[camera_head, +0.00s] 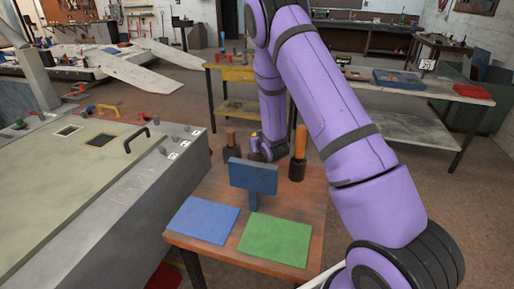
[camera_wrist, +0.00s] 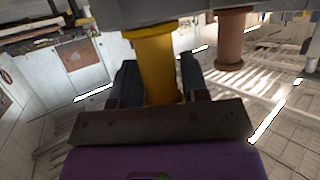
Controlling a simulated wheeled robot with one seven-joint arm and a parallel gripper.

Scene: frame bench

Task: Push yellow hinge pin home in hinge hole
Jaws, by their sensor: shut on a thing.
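My gripper (camera_wrist: 160,79) has its two dark fingers on either side of the yellow hinge pin (camera_wrist: 157,60) and is shut on it. The pin's wider end meets a dark grey piece (camera_wrist: 205,12) at the top of the wrist view. Whether it sits in a hole there is hidden. In the head view a small bit of yellow (camera_head: 254,134) shows by my gripper (camera_head: 256,149), beyond the blue upright plate (camera_head: 253,177). I cannot make out the hinge hole in either view.
A brown pin (camera_wrist: 229,42) is close beside the yellow one. An orange pin (camera_head: 300,140) stands in a dark holder (camera_head: 297,169) to the right. A blue mat (camera_head: 205,220) and a green mat (camera_head: 275,239) lie flat on the wooden table (camera_head: 311,205). A grey bench (camera_head: 150,180) stands left.

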